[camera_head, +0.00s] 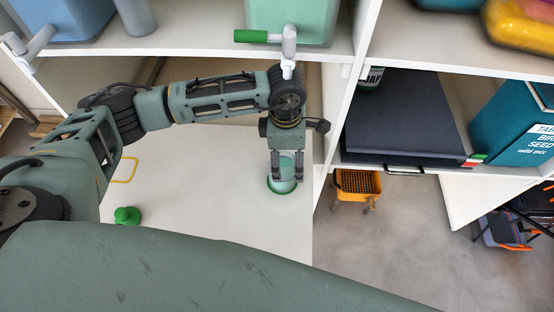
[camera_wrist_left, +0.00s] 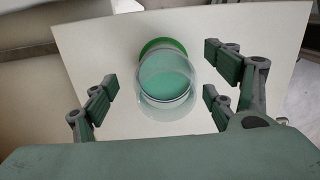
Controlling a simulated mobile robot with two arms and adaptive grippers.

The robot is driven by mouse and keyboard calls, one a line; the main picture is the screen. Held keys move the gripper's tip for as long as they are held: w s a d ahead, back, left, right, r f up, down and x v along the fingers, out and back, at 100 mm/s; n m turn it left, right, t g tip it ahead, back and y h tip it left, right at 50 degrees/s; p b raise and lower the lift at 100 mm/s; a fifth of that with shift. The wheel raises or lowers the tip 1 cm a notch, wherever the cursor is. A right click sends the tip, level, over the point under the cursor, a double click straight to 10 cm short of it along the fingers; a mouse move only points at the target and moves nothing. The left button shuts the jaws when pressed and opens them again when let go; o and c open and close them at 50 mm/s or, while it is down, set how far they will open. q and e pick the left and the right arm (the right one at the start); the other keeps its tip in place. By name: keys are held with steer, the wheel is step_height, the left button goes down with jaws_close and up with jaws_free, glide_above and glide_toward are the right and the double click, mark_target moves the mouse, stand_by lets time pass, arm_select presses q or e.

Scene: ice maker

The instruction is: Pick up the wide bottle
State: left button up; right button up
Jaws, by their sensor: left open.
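A wide, round, see-through vessel with green in it, which looks like the wide bottle (camera_wrist_left: 165,80), stands on the pale shelf. A green ring or rim shows at its far edge in the left wrist view. In the head view the vessel (camera_head: 284,187) is partly hidden by the fingers. My left gripper (camera_head: 287,180) points down over it, open, with one finger on each side. In the left wrist view the vessel lies between the fingertips (camera_wrist_left: 162,92), with gaps on both sides. My right gripper is not in view.
A small green object (camera_head: 127,215) and a yellow outline (camera_head: 125,170) lie left on the shelf surface (camera_head: 215,190). A dispenser with a green-handled tap (camera_head: 288,45) is above my gripper. A divider (camera_head: 345,90) and a black box (camera_head: 405,115) are to the right.

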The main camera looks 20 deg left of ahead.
arm_select(q)
steer(key=shift+s+a+r+y, duration=0.15)
steer(key=shift+a+y, duration=0.15)
steer(key=shift+a, duration=0.45)
step_height(320, 180, down, 3)
steer(key=shift+s+r+p, duration=0.1)
steer(key=shift+s+p, duration=0.05)
steer(key=shift+p, duration=0.2)
step_height(320, 180, down, 4)
steer(key=shift+r+p, duration=0.15)
steer(key=shift+p, duration=0.2)
steer(key=shift+f, duration=0.35)
steer(key=shift+d+f, duration=0.1)
steer(key=shift+d, duration=0.1)
steer(key=c, duration=1.8)
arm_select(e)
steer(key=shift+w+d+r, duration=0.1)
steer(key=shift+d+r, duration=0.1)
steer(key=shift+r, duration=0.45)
